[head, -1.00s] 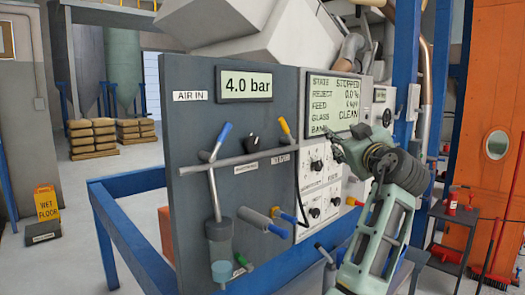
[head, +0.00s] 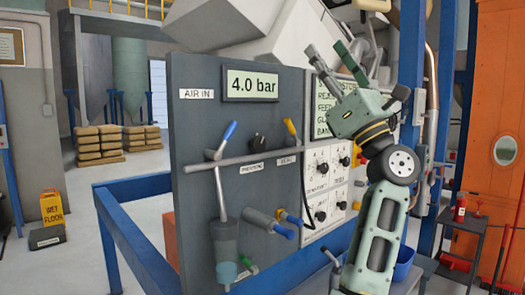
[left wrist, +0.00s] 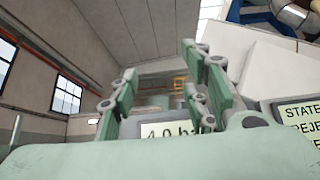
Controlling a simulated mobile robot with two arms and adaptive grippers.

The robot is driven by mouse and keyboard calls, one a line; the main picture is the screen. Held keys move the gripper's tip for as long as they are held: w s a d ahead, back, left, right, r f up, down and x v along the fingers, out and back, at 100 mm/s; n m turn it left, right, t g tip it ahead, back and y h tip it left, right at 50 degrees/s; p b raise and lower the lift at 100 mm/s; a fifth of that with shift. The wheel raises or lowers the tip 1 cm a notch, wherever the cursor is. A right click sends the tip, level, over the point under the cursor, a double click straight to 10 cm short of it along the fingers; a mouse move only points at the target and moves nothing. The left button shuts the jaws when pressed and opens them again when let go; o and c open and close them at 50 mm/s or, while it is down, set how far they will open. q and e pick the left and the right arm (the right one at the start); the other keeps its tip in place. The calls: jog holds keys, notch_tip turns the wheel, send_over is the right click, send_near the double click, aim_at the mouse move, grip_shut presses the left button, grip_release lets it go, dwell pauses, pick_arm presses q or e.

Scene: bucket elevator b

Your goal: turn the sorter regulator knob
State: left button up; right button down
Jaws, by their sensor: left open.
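A dark grey air panel (head: 190,130) stands at the centre of the head view. A black knob (head: 257,141) sits on its upper part, above a small white label and below the "4.0 bar" display (head: 251,85). I take it as the regulator knob. My left gripper (head: 335,53) is open and empty, raised right of the panel, in front of the status screen, its fingers pointing up and left. It is apart from the knob. The left wrist view shows its spread fingers (left wrist: 160,75) with the pressure display (left wrist: 165,132) behind them. The knob is not visible there.
Blue- and yellow-handled levers (head: 225,135) flank the knob. A grey pipe crosses below it. A white control panel (head: 325,180) with black dials lies to the right, partly behind my arm. A blue rail (head: 130,235) runs at front left.

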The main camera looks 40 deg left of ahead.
pick_arm(q)
jog(key=a+f+n+g+h, duration=0.25)
jog(key=a+f+h, duration=0.25)
jog(key=a+f, duration=0.25)
jog(key=t+h, duration=0.2)
jog(key=h, duration=0.4)
send_near(259, 149)
jog(key=shift+n, duration=0.25)
jog(key=a, duration=0.2)
jog(key=a+p, duration=0.1)
jog(key=a, duration=0.5)
jog(key=shift+w+a+r+p, duration=0.2)
jog(key=shift+r+p, duration=0.05)
jog(key=shift+p, duration=0.05)
jog(key=shift+w+f, duration=0.1)
jog(key=shift+f, duration=0.05)
jog(key=c, duration=1)
jog(key=shift+f+n+b, duration=0.3)
jog(key=shift+b, duration=0.5)
jog(key=shift+n+b, duration=0.35)
jog(key=shift+n, duration=0.15)
jog(key=shift+r, duration=0.1)
